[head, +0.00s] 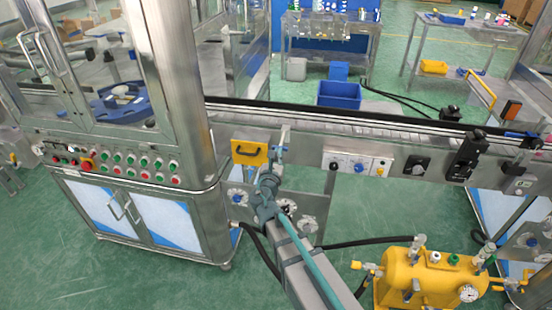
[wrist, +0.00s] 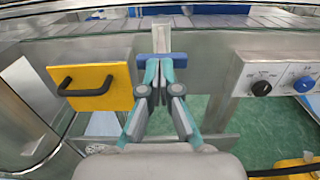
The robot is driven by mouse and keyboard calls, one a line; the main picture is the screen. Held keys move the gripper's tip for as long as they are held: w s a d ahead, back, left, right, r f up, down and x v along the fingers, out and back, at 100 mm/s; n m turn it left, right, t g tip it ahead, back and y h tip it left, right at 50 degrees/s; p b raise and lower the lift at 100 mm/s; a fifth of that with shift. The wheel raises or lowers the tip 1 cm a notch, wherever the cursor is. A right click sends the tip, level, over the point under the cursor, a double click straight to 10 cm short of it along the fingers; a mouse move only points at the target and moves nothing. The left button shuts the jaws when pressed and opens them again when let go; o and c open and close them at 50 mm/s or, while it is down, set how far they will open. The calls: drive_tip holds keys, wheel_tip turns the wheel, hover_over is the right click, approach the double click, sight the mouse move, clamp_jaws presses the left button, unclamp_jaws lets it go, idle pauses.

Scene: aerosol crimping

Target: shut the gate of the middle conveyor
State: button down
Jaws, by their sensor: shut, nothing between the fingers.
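The conveyor (head: 350,128) runs across the head view behind my gripper. A grey upright piece (wrist: 161,38) with a blue crossbar (wrist: 179,60) stands at its front side; the upright also shows in the head view (head: 285,136). A yellow plate with a black handle (wrist: 118,73) is left of it, also in the head view (head: 247,153). I cannot tell for certain which piece is the gate. My gripper (wrist: 154,78) is shut and empty, its fingertips at the blue crossbar and partly covering it. Whether they touch it is unclear. In the head view my gripper (head: 272,172) is small.
A control panel with knobs (head: 358,164) is right of my gripper. A steel-framed machine (head: 170,90) stands at left. A yellow tank (head: 425,280) stands at lower right. A blue bin (head: 338,94) lies behind the conveyor.

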sight(281, 142)
idle(0.3)
drive_tip(key=w, duration=0.2)
drive_tip(key=w+b, duration=0.1)
drive_tip(key=w, duration=0.3)
drive_tip(key=shift+w+d+f, duration=0.1)
drive_tip(key=shift+w+d, duration=0.25)
drive_tip(key=shift+w, duration=0.05)
drive_tip(key=shift+w+r, duration=0.15)
drive_tip(key=shift+r, duration=0.1)
drive_tip(key=s+a+b, duration=0.1)
drive_tip(key=s+b, duration=0.2)
drive_tip(key=s, duration=1.1)
drive_tip(key=shift+s+a+f, duration=0.15)
drive_tip(key=shift+s+a, duration=0.1)
drive_tip(key=shift+a, duration=0.1)
